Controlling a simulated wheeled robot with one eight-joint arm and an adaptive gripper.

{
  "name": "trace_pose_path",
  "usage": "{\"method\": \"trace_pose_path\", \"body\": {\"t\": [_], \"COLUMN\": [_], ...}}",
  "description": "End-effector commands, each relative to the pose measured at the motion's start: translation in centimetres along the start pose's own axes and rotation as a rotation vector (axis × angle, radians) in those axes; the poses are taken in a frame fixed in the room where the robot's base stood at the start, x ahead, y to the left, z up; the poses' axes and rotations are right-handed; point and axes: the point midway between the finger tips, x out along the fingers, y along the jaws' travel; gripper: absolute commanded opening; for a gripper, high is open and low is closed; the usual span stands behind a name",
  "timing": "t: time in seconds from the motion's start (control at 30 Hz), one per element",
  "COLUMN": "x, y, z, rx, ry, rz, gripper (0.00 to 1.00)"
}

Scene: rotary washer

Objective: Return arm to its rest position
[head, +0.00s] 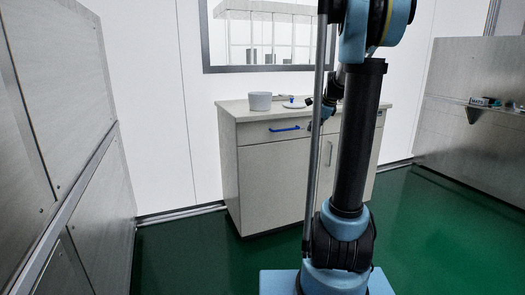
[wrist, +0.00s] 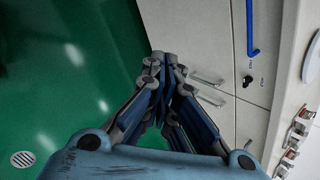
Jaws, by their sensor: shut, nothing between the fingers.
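My gripper (wrist: 160,62) is shut and empty in the wrist view, its blue and grey fingers together over the green floor beside the cabinet front. My blue and black arm (head: 348,140) stands upright in the head view, in front of the cabinet (head: 262,180). My gripper end is small and partly hidden behind the arm there, near the cabinet's top edge. The cabinet's drawer has a blue handle (head: 284,129), which also shows in the wrist view (wrist: 251,32).
Metal panels (head: 55,130) line the left side. A shelf with small items (head: 488,103) is on the right wall. Green floor (head: 185,255) is clear at left.

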Motion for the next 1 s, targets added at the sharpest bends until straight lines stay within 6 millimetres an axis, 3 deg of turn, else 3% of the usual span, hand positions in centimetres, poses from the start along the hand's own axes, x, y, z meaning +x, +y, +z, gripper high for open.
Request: {"method": "trace_pose_path", "body": {"t": [0.03, 0.47, 1.0], "x": [-0.7, -4.5, -5.5], "y": [1.9, 16.4, 34.8], "z": [0.6, 2.5, 0.8], "rx": [-0.06, -0.604, -1.277], "ry": [0.005, 0.044, 0.03], "rz": [0.012, 0.13, 0.304], "gripper": [0.0, 0.0, 0.0]}}
